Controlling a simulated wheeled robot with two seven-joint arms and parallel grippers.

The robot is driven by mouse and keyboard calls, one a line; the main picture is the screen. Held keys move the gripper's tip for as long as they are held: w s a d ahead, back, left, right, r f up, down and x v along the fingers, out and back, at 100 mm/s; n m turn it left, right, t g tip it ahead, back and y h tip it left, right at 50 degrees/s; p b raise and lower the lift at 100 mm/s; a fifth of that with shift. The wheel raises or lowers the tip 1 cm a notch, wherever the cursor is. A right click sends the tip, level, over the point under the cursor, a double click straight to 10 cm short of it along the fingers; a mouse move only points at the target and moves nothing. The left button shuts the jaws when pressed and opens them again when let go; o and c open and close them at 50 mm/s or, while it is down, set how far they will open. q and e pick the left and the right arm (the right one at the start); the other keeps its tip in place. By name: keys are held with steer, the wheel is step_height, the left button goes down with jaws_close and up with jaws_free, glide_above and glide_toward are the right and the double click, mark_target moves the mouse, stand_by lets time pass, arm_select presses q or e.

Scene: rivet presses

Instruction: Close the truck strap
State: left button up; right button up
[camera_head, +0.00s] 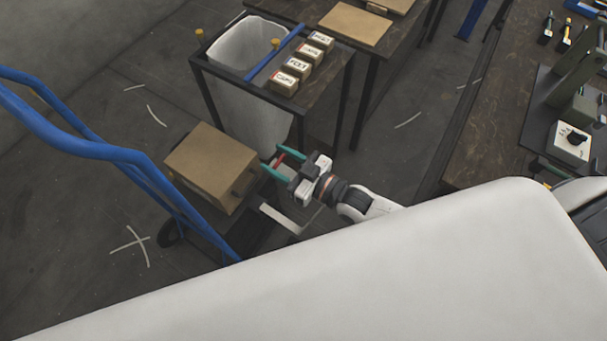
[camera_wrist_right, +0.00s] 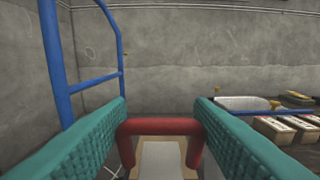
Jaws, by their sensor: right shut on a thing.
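The blue hand truck (camera_head: 135,155) stands at the left in the head view, with a brown cardboard box (camera_head: 208,165) at its frame. Its blue frame also shows at the left of the right wrist view (camera_wrist_right: 55,60). My right gripper (camera_head: 272,158), with teal fingers, is beside the right side of the box. It is shut on a red U-shaped handle (camera_wrist_right: 160,125), whose bar spans between the fingers. A pale bent bar (camera_head: 280,218) shows below the gripper; I cannot tell how it joins the handle. No strap band is clearly visible. My left gripper is out of view.
A dark table (camera_head: 322,80) with several small labelled boxes and a white bin (camera_head: 252,45) stands behind the gripper. A workbench (camera_head: 490,130) with a press and tools is at the right. Open floor lies between them.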

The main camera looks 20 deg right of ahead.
steer(key=w+a+g+h+p, duration=0.1)
steer(key=w+a+g+h, duration=0.1)
steer(key=w+a, duration=1)
steer(key=w+r+g, duration=0.1)
steer(key=w, duration=0.2)
steer(key=shift+w+a+h, duration=0.15)
steer(key=shift+w+h, duration=0.05)
steer(key=shift+h, duration=0.1)
steer(key=shift+f, duration=0.1)
steer(key=o, duration=1)
steer(key=shift+o, duration=0.2)
steer(key=shift+s, duration=0.1)
steer(key=b+v, duration=0.1)
steer(key=v, duration=1.1)
steer(key=shift+c, duration=0.3)
